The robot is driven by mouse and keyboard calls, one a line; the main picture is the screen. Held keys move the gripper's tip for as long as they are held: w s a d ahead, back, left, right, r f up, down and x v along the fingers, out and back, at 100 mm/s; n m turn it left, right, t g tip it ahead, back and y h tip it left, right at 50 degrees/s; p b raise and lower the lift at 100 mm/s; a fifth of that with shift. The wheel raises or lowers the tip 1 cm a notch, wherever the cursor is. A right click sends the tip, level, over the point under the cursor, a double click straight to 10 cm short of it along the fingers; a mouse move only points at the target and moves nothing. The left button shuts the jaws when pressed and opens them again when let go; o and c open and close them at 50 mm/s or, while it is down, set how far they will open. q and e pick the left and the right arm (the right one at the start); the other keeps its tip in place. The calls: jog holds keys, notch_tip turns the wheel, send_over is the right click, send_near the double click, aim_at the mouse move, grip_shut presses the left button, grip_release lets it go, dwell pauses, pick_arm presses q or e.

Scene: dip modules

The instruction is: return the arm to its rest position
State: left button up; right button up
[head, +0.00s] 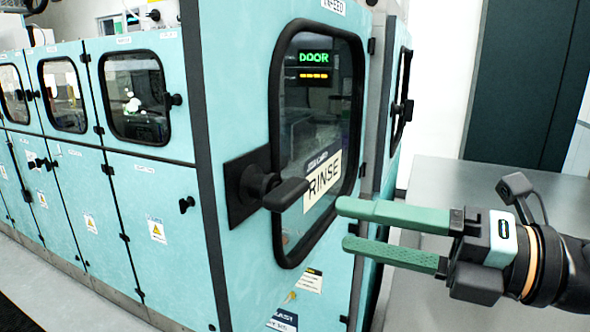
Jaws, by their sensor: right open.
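My right gripper (345,226) comes in from the right edge with two long green fingers pointing left. The fingers are apart and nothing is between them. In the picture the tips lie just right of the black door handle (284,193) and in front of the door's lower right part. I cannot tell how far the tips are from the door. My left gripper is not in the head view.
A teal machine has a windowed door (318,130) with a RINSE label (322,182) and a lit DOOR display (316,57); the door looks closed. More teal cabinets (150,200) run left. A grey table (440,180) stands behind my right arm.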

jog(key=w+a+f+m+t+h+p, duration=0.1)
jog(key=w+f+m, duration=0.3)
jog(key=f+m, duration=0.2)
jog(key=w+a+f+m+t+p, duration=0.1)
jog(key=w+f+m+t, duration=0.1)
jog(key=w+f+m, duration=0.35)
notch_tip(320, 180, down, 16)
jog(key=d+m+t+h, duration=0.25)
jog(key=m+h, duration=0.25)
jog(key=m, duration=0.5)
jog(key=s+d+f+m+g+h, duration=0.1)
jog(key=s+d+f+m+h, duration=0.1)
jog(key=s+f, duration=0.4)
jog(key=s+d+f+m+g+h+p, duration=0.1)
jog(key=s+d+f+m+h, duration=0.2)
jog(key=s+f+m, duration=0.3)
jog(key=s+d+f+m+g+h+p, duration=0.1)
jog(key=s+f, duration=0.5)
jog(key=f, duration=0.7)
jog(key=d+m+g+h, duration=0.1)
jog(key=d+m, duration=0.1)
jog(key=m, duration=0.1)
jog(key=shift+s+d, duration=0.3)
jog(key=shift+f, duration=0.1)
jog(key=shift+c, duration=0.3)
